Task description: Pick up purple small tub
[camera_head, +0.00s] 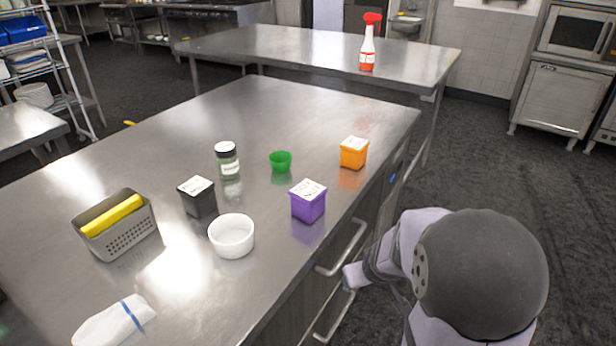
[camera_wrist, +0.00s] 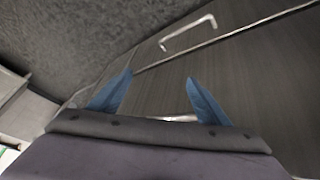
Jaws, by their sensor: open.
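The purple small tub (camera_head: 308,201) stands upright on the steel table near its right edge in the head view, with a white lid bearing dark writing. My gripper (camera_wrist: 156,95) shows in the wrist view as two blue fingers spread apart with nothing between them. It faces the drawer fronts and handles at the table's side. In the head view my arm is at the lower right, beside the table edge and below the tub; the fingertips are not clearly seen there. The tub does not show in the wrist view.
Near the tub stand a white bowl (camera_head: 232,237), a black tub (camera_head: 198,198), a green cup (camera_head: 281,161), an orange tub (camera_head: 353,153) and a glass jar (camera_head: 227,162). A grey basket (camera_head: 125,239) is further left. Drawer handles (camera_head: 343,247) stick out from the table's side.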

